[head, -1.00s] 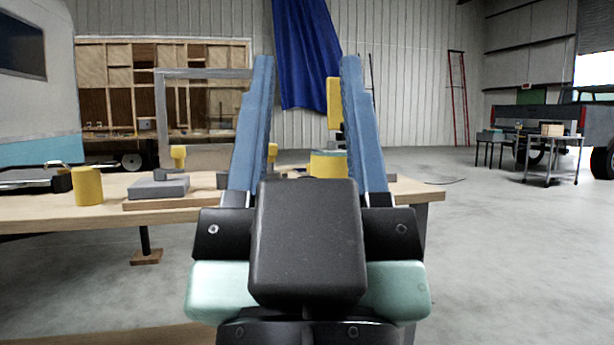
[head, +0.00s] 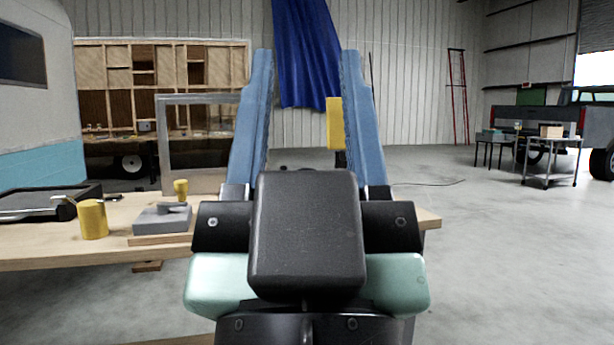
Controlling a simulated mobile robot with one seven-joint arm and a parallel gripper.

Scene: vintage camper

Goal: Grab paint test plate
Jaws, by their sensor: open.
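My gripper (head: 307,55) is open in the head view, its two blue fingers upright and apart with nothing between them that I can see gripped. A yellow upright rectangular piece (head: 334,122) shows through the gap, close to the right finger, with a dark part below it. It appears to stand beyond the gripper; its depth is unclear. A flat grey block (head: 162,218) lies on a thin wooden board on the workbench (head: 60,250), left of my gripper. I cannot tell which of these, if any, is the paint test plate. My gripper hides the middle of the bench.
A yellow cylinder (head: 93,219), a small yellow piece (head: 181,189) and a dark tray (head: 48,203) are on the bench. A grey upright frame (head: 162,140) stands at its back. Open floor (head: 510,250) lies to the right.

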